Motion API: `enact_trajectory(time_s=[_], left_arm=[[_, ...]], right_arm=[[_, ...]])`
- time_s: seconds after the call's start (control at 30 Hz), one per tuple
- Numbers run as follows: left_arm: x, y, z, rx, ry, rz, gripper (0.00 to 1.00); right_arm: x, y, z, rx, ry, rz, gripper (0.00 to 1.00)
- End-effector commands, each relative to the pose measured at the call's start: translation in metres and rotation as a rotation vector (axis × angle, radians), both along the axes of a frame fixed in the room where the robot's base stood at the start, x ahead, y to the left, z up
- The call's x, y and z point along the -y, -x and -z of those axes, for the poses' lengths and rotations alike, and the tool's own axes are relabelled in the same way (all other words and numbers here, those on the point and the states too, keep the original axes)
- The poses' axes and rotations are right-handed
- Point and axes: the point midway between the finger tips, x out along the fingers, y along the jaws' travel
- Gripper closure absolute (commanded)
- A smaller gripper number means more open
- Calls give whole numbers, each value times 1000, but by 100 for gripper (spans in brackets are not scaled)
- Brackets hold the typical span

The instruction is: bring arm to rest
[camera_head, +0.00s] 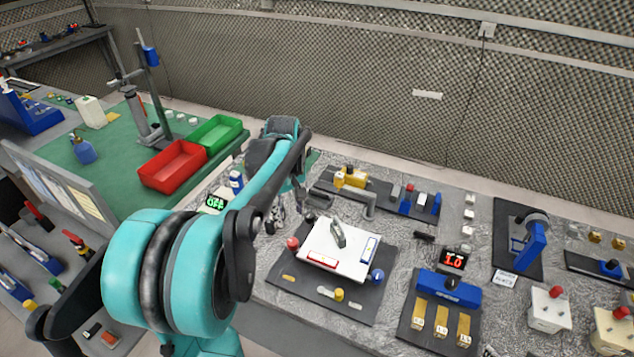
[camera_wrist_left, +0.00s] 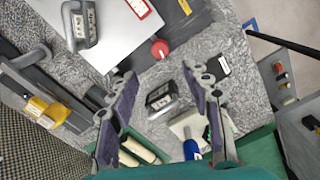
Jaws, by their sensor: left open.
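My left arm (camera_head: 262,195) comes in from the left and reaches out over the grey bench. Its gripper (camera_head: 290,210) is partly hidden behind the arm in the head view. In the left wrist view the two fingers of the gripper (camera_wrist_left: 160,82) are spread apart with nothing between them. Below them lie the grey bench top and a small dark box (camera_wrist_left: 161,97). A white board (camera_head: 346,253) with a metal handle piece (camera_head: 338,233) lies to the right of the gripper. My right gripper does not show.
A red knob (camera_head: 293,243) stands beside the white board. A red bin (camera_head: 172,166) and a green bin (camera_head: 216,134) stand on the green mat at left. A blue-capped bottle (camera_wrist_left: 191,149) is near the fingers. A blue device (camera_head: 449,288) sits at right.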

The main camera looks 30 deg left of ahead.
Motion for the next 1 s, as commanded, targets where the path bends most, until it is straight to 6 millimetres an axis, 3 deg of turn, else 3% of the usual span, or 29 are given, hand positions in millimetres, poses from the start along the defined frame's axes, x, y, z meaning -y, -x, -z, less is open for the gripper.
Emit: enact_trajectory(time_s=[0.27,0.47,0.7,0.83,1.0], left_arm=[[9,2,-3,15,-7,35,51],[65,22,-16,135,-70,307,51],[144,66,-16,338,-206,769,51],[174,88,-6,434,-285,980,51],[196,105,5,514,-359,1151,51]], right_arm=[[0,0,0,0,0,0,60],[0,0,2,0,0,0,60],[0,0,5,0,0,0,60],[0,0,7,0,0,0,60],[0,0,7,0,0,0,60]])
